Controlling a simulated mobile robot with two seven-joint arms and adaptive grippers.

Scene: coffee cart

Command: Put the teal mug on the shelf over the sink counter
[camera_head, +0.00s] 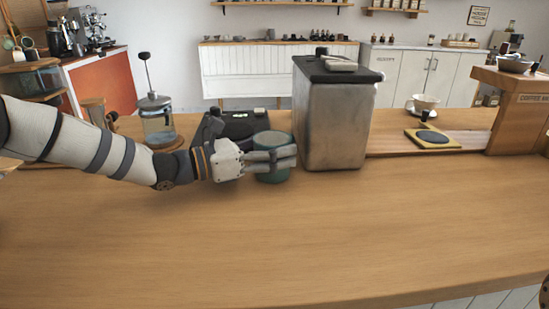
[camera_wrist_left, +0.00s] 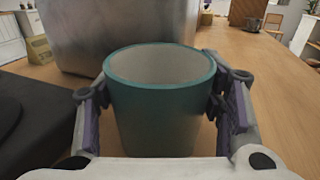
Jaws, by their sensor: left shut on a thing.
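The teal mug (camera_head: 272,173) stands upright on the wooden counter in the head view, partly hidden behind my left fingers. My left gripper (camera_head: 284,157) reaches it from the left and is shut on it. In the left wrist view the mug (camera_wrist_left: 160,104) is between the two fingers of my left gripper (camera_wrist_left: 160,105), one on each side; its inside is pale and looks empty. I cannot make out the sink counter for certain. A shelf (camera_head: 282,3) with small items is on the back wall, and another shelf (camera_head: 395,11) is to its right. My right gripper is not in view.
A steel box (camera_head: 333,130) with a black lid stands right beside the mug. A black scale (camera_head: 240,126) is behind my gripper, and a glass French press (camera_head: 158,125) is at left. A wooden stand (camera_head: 516,115) is at right. The front counter is clear.

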